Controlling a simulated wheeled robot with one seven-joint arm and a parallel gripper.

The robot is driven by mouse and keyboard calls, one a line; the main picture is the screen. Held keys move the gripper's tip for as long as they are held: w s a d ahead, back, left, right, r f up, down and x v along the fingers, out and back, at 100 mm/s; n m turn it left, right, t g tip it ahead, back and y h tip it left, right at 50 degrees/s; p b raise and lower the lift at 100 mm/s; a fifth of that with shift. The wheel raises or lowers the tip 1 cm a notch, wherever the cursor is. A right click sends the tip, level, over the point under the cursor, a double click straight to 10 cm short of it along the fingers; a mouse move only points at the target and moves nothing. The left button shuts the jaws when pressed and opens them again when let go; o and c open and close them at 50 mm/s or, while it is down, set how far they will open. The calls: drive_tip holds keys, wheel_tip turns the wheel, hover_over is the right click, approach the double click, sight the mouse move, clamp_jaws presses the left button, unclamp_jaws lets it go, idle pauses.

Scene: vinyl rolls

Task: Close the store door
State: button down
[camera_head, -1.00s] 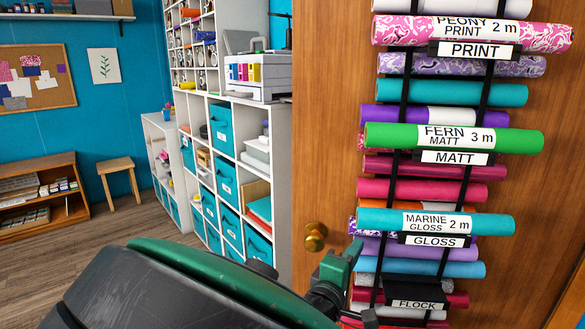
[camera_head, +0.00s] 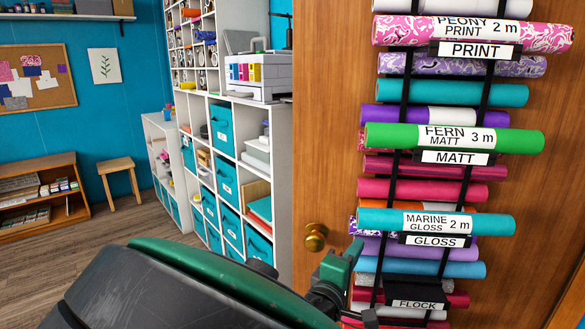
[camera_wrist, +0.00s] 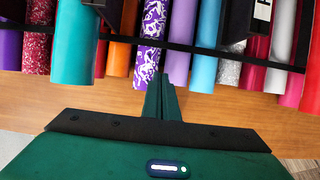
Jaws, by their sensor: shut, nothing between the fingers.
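The store door (camera_head: 325,130) is a brown wooden panel filling the right of the head view. It carries a brass knob (camera_head: 315,237) near its left edge and a black rack of vinyl rolls (camera_head: 450,138). My gripper (camera_head: 340,265) is in front of the door's lower part, just right of the knob. In the wrist view its green fingers (camera_wrist: 161,98) are together and empty, close to the rolls and the bare wood of the door (camera_wrist: 220,105). Whether they touch the door or a roll I cannot tell.
Past the door's left edge stands a white cubby shelf (camera_head: 283,180) with teal bins and a printer (camera_head: 258,75). A wooden stool (camera_head: 117,168) and a low bookcase (camera_head: 40,190) stand by the blue wall. The wood floor (camera_head: 125,222) at left is open.

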drive_tip(key=shift+w, duration=0.15)
drive_tip(key=shift+w+d, duration=0.15)
drive_tip(key=shift+w, duration=1.75)
drive_tip(key=shift+w+d, duration=0.1)
drive_tip(key=shift+w, duration=1.75)
drive_tip(key=w+d, duration=0.1)
drive_tip(key=w, duration=0.5)
drive_tip(key=a+x, duration=0.1)
drive_tip(key=x, duration=0.5)
drive_tip(key=shift+w, duration=0.3)
drive_tip(key=shift+w+a, duration=0.1)
drive_tip(key=shift+w+a+x, duration=0.1)
drive_tip(key=shift+a+x, duration=0.05)
drive_tip(key=shift+x, duration=0.8)
drive_tip(key=shift+w+a+x, duration=0.1)
drive_tip(key=shift+x, duration=0.9)
drive_tip(key=shift+w+a+x, duration=0.1)
drive_tip(key=shift+a+x, duration=0.05)
drive_tip(key=shift+x, duration=0.8)
